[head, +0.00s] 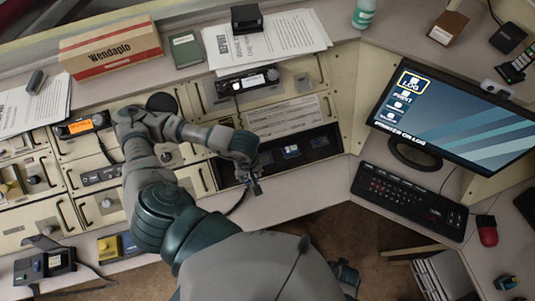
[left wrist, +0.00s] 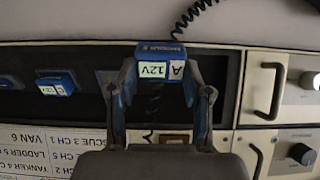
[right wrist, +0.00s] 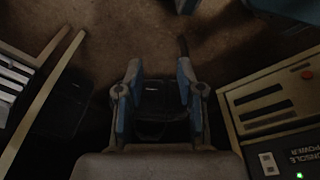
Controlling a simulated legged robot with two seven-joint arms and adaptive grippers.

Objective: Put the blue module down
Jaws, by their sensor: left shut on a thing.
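My left gripper (head: 256,188) is shut on a blue module at the front of the console; the module is hard to make out in the head view. In the left wrist view the blue module (left wrist: 160,54) sits between the two fingertips, with a white label reading A 12V upside down. Another blue module (head: 291,151) sits in the dark recessed bay (head: 320,144); it also shows in the left wrist view (left wrist: 55,84). My right gripper (right wrist: 158,85) has its fingers apart above the dark floor, with nothing seen held.
A dark device with a blue piece (head: 55,263) and a yellow block (head: 110,246) stand on the front ledge at left. The monitor (head: 455,115), keyboard (head: 410,203) and red mouse (head: 487,230) occupy the right. A radio (head: 247,80) sits above the bay.

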